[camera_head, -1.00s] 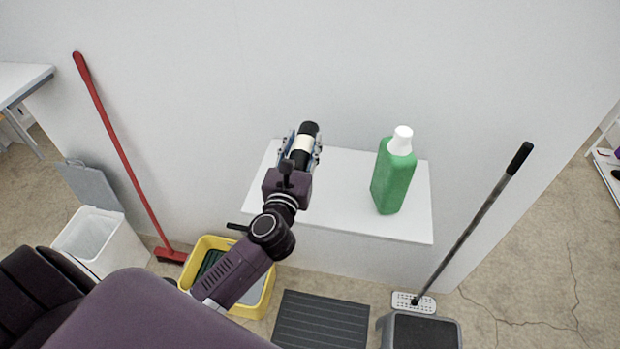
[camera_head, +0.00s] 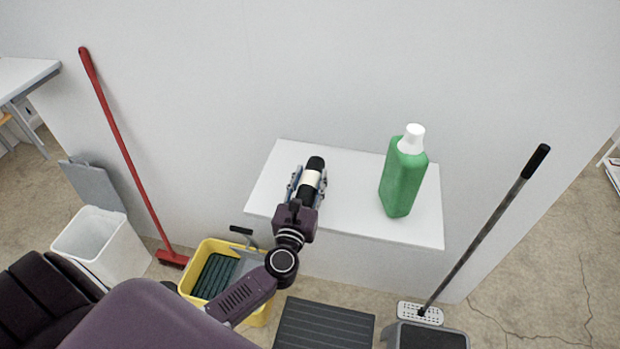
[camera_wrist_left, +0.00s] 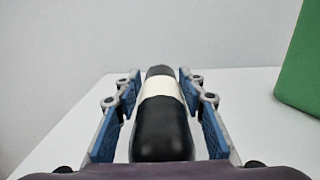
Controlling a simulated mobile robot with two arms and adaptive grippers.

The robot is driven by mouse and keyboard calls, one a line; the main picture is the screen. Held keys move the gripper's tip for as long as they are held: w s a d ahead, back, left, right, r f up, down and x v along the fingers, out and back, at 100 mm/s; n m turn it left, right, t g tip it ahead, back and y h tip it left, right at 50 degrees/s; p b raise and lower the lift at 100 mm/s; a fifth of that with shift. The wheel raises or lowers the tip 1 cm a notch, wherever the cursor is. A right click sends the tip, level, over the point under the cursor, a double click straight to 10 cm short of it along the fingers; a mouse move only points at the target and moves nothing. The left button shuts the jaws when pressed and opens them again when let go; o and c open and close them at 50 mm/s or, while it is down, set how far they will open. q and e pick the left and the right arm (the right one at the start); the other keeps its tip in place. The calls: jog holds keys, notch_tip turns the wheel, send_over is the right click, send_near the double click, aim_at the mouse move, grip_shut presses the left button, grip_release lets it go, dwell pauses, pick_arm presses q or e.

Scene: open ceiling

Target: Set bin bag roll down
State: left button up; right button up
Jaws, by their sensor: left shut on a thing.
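The bin bag roll (camera_head: 313,179) is a black cylinder with a white band around its middle. My left gripper (camera_head: 308,186) is shut on it over the left part of the white shelf (camera_head: 350,168). In the left wrist view the roll (camera_wrist_left: 163,130) lies lengthwise between the two blue-padded fingers (camera_wrist_left: 160,105), with the shelf top (camera_wrist_left: 255,130) around it. Whether the roll touches the shelf I cannot tell. My right gripper is not in view.
A green bottle with a white cap (camera_head: 403,180) stands on the shelf to the right of the roll. Shelf surface between them is clear. Below are a yellow bucket (camera_head: 262,318), a white bin (camera_head: 100,245), a red broom (camera_head: 125,150) and a grey-handled mop (camera_head: 485,232).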

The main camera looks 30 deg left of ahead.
pick_arm(q)
jog(key=shift+f, duration=0.15)
jog(key=o, duration=1.4)
jog(key=shift+s, duration=0.2)
jog(key=b+v, duration=0.3)
jog(key=v, duration=0.7)
jog(key=shift+s+d, duration=0.1)
jog(key=shift+v, duration=0.75)
